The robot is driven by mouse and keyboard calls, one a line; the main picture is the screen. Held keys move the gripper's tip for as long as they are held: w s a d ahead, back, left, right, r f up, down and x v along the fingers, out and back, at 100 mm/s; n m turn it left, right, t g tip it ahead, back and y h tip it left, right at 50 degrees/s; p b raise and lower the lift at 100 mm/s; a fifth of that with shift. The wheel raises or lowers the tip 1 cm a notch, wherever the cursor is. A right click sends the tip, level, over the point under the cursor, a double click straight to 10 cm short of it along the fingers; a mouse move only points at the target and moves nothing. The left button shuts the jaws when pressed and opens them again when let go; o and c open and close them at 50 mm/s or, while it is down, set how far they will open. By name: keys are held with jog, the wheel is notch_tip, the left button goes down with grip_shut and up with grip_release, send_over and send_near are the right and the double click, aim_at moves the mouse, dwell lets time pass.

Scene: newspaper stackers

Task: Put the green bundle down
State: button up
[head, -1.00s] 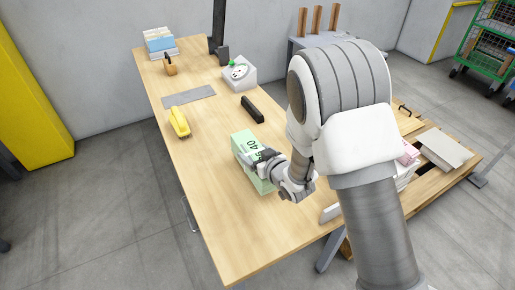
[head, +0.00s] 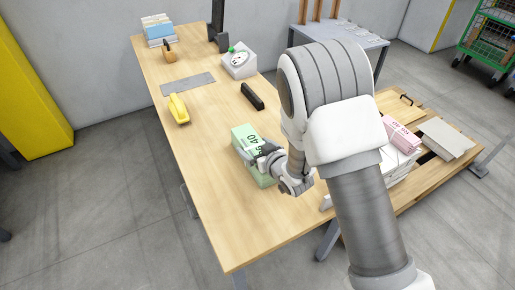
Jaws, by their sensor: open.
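The green bundle (head: 247,140) lies on the wooden table (head: 210,125), marked with dark digits on its top. My gripper (head: 262,160) is at the bundle's near right side, with its jaws open. The fingers overlap the bundle in this view, and I cannot tell whether they touch it. My gripper hides part of the bundle's right side.
A yellow tool (head: 179,109), a black bar (head: 252,96), a grey mat (head: 188,84) and a white scale (head: 239,62) sit further back on the table. A pink bundle (head: 401,133) lies on a stack at right. The table's front left is clear.

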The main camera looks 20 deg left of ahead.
jog(key=shift+r, duration=0.25)
jog(key=p+v, duration=0.2)
jog(key=v, duration=1)
jog(key=shift+f, duration=0.15)
